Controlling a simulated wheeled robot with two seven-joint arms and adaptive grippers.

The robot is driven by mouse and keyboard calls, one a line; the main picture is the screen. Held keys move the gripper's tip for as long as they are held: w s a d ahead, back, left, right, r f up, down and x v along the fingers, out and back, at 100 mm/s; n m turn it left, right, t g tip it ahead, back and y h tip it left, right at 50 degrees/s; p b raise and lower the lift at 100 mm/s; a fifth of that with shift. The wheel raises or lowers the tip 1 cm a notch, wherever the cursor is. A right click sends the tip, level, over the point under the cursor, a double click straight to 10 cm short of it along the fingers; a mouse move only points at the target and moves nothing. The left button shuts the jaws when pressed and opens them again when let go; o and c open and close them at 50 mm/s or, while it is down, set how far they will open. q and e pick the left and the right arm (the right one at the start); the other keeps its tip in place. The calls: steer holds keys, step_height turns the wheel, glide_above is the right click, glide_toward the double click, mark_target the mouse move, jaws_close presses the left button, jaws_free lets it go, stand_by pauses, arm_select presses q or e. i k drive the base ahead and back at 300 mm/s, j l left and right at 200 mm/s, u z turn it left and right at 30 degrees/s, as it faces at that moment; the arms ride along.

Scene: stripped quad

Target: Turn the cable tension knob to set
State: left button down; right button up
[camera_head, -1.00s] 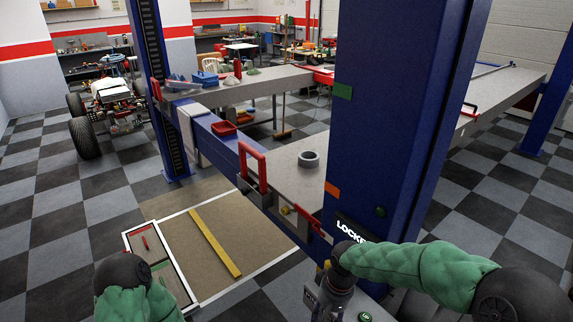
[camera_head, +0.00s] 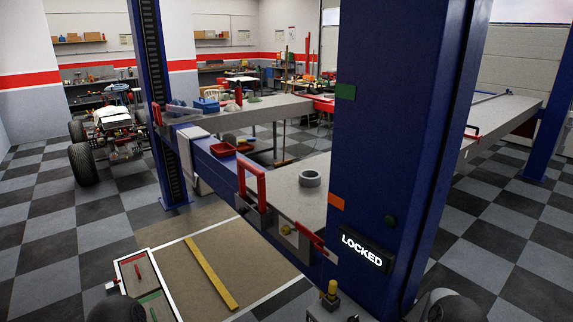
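A small yellow knob (camera_head: 287,229) sits on the grey plate on the side of the near beam. A yellow upright knob (camera_head: 331,290) stands on a grey control box (camera_head: 338,308) at the bottom edge. I cannot tell which of these is the cable tension knob, and no "set" mark is readable. A black sign (camera_head: 366,250) on the column reads "LOCKED". Only dark rounded parts of my arms show at the bottom edge; both grippers are out of view.
A red handle (camera_head: 251,186) and a red lever (camera_head: 310,236) stick out at the near beam. A grey ring (camera_head: 310,178) lies on the runway. A yellow bar (camera_head: 211,272) lies on the floor mat beside a tray (camera_head: 136,268). A stripped quad (camera_head: 108,130) stands behind left.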

mark_target(285, 230)
steer(key=i+j, duration=0.1)
steer(key=j, duration=0.3)
steer(key=i+j, duration=0.15)
steer(key=j, duration=0.3)
steer(key=i+j, duration=0.3)
